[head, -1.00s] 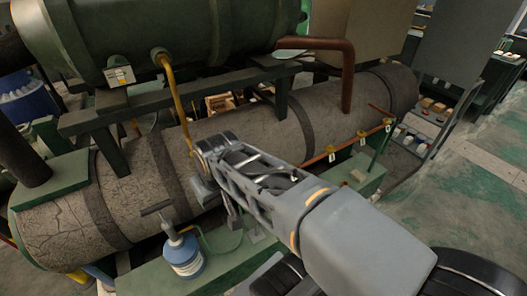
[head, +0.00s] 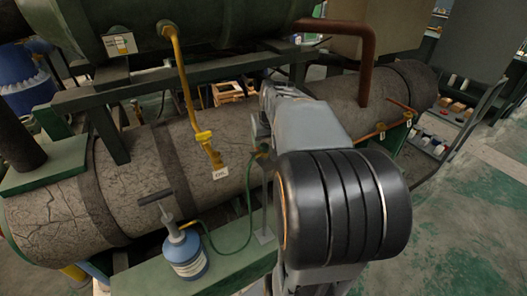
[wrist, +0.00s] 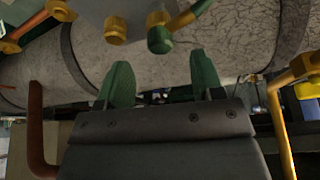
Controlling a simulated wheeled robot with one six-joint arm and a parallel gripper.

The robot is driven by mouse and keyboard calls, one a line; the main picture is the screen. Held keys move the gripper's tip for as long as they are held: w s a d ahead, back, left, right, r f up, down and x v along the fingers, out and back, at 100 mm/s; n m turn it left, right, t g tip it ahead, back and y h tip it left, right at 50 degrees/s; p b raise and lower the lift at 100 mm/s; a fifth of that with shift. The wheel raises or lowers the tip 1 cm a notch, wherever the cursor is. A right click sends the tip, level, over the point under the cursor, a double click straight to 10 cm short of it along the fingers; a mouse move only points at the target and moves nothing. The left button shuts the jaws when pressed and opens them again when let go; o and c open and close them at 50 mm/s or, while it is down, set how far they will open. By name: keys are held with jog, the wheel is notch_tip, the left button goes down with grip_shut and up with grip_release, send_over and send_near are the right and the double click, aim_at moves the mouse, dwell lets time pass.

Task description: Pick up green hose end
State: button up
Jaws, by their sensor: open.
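The green hose (head: 249,205) runs from a blue hand pump (head: 187,256) up to its end (head: 263,151), beside a slim grey stand (head: 265,236). In the wrist view, a fitting with a green tip and brass collar (wrist: 160,36) looks like the hose end. It sits next to a plain brass fitting (wrist: 116,30) by a grey plate. My gripper (wrist: 161,80) is open, its two green fingers apart with nothing between them. The green-tipped fitting appears beyond the fingertips, roughly in line with the gap. In the head view my arm hides the fingers.
A large cracked grey cylinder (head: 150,165) lies behind the stand. A yellow pipe (head: 182,75) with a tagged lower end hangs to the left. A brown pipe (head: 368,65) and an orange valve line (head: 367,138) are on the right. Open floor (head: 470,235) is at right.

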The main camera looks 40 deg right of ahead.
aim_at(264, 146)
jog(key=shift+x, duration=2.95)
jog(key=shift+c, duration=0.2)
jog(key=c, duration=0.9)
jog(key=shift+c, duration=0.2)
